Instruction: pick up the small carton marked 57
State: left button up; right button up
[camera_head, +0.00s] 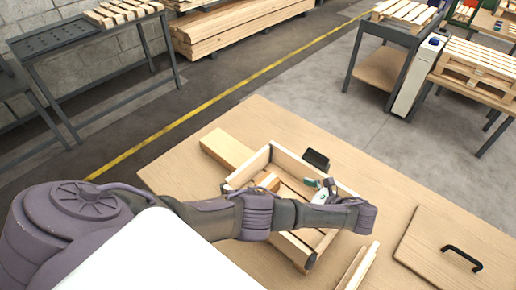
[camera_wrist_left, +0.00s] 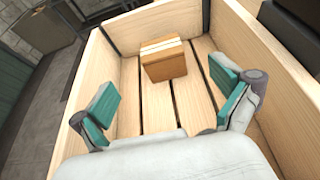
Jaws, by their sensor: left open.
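A small orange-brown carton (camera_wrist_left: 164,62) with a pale band across its top stands inside a wooden crate (camera_wrist_left: 92,75), near its far wall. No number can be read on it. In the head view the carton (camera_head: 269,182) shows partly behind my left arm, in the left part of the crate (camera_head: 290,135). My left gripper (camera_wrist_left: 168,98) is open and empty, its teal pads wide apart. The carton lies beyond the pads, apart from them. In the head view the left gripper (camera_head: 320,184) is over the crate, largely hidden by its wrist. My right gripper is not in view.
The crate stands on a wooden table (camera_head: 385,185). Around it are a wood block (camera_head: 227,149), a black block (camera_head: 316,160), wood strips (camera_head: 358,268) and a board (camera_head: 430,250) with a black handle. The crate's walls rise around the gripper.

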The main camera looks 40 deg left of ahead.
aim_at(269, 183)
pick_arm(q)
jog(key=x, duration=0.6)
jog(key=shift+a+f, duration=0.15)
jog(key=shift+a, duration=0.2)
jog(key=shift+a+f, duration=0.2)
jog(key=shift+a, duration=0.3)
jog(key=shift+a+f, duration=0.2)
jog(key=shift+a, duration=0.15)
jog(key=x, duration=0.3)
jog(key=shift+a+f, duration=0.2)
jog(key=shift+f, duration=0.05)
jog(key=shift+w+a+f, duration=0.1)
jog(key=shift+a+f, duration=0.05)
jog(key=shift+a, duration=0.1)
jog(key=shift+c, duration=1.7)
jog(key=c, duration=1)
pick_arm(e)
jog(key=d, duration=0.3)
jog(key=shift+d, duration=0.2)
